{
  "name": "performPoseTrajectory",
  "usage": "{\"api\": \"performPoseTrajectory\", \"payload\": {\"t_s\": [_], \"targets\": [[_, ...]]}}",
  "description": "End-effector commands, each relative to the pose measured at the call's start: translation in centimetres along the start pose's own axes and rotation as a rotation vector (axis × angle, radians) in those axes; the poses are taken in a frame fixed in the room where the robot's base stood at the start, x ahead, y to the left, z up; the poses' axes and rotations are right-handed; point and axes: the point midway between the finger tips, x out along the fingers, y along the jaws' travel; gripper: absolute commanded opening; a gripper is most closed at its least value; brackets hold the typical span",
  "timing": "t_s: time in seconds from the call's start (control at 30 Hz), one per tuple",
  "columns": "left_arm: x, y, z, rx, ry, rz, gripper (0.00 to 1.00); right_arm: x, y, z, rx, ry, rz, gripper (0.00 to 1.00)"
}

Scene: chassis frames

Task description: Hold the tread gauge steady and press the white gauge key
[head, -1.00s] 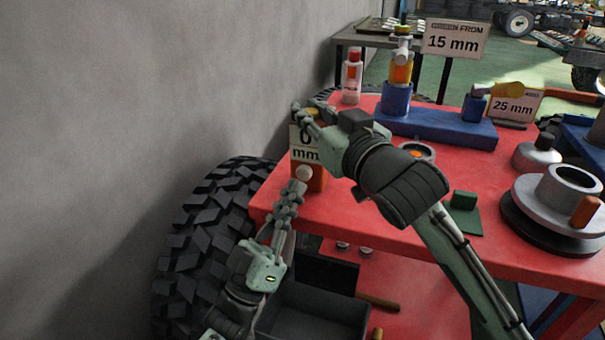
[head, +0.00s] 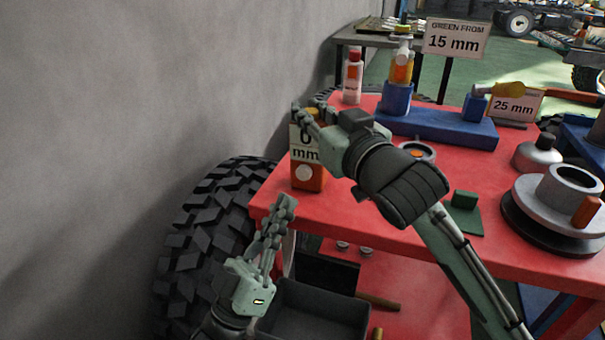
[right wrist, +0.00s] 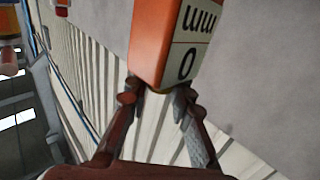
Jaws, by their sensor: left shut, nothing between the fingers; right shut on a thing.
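The orange tread gauge (head: 312,184) stands upright at the left corner of the red table. Its pale display panel reads 0 mm, and the round white gauge key (head: 304,173) is below the panel. My right gripper (head: 308,111) is shut on the top of the gauge. In the right wrist view the gauge (right wrist: 157,40) is between the fingertips of the right gripper (right wrist: 157,92), and the panel shows upside down. My left gripper (head: 284,204) is shut and empty, below and left of the white key and apart from it.
The red table (head: 375,215) also holds a blue stand (head: 455,130) with a bottle, a red-and-white bottle (head: 352,77) and a grey metal hub (head: 555,205). A big tyre (head: 205,235) stands at the left against the grey wall. A dark bin (head: 318,312) is below.

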Motion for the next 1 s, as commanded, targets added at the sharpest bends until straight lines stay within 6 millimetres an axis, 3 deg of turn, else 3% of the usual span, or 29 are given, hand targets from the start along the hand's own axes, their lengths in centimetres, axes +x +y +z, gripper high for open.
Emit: {"api": "performPoseTrajectory", "payload": {"t_s": [0.13, 0.17, 0.37, 0.7, 1.0], "targets": [[0.0, 0.0, 0.0, 0.000, 0.001, 0.000, 0.00, 0.0, 0.0, 0.0, -0.001, -0.001, 0.001, 0.00], [0.0, 0.0, 0.0, 0.000, 0.001, 0.000, 0.00, 0.0, 0.0, 0.0, -0.001, -0.001, 0.001, 0.22], [0.0, 0.0, 0.0, 0.000, 0.001, 0.000, 0.00, 0.0, 0.0, 0.0, -0.001, -0.001, 0.001, 0.46], [0.0, 0.0, 0.0, 0.000, 0.001, 0.000, 0.00, -0.5, 0.0, 0.0, 0.000, 0.000, 0.000, 0.46], [0.0, 0.0, 0.0, 0.000, 0.001, 0.000, 0.00, -5.1, 0.0, 0.1, 0.000, -0.002, 0.001, 0.46]]}}
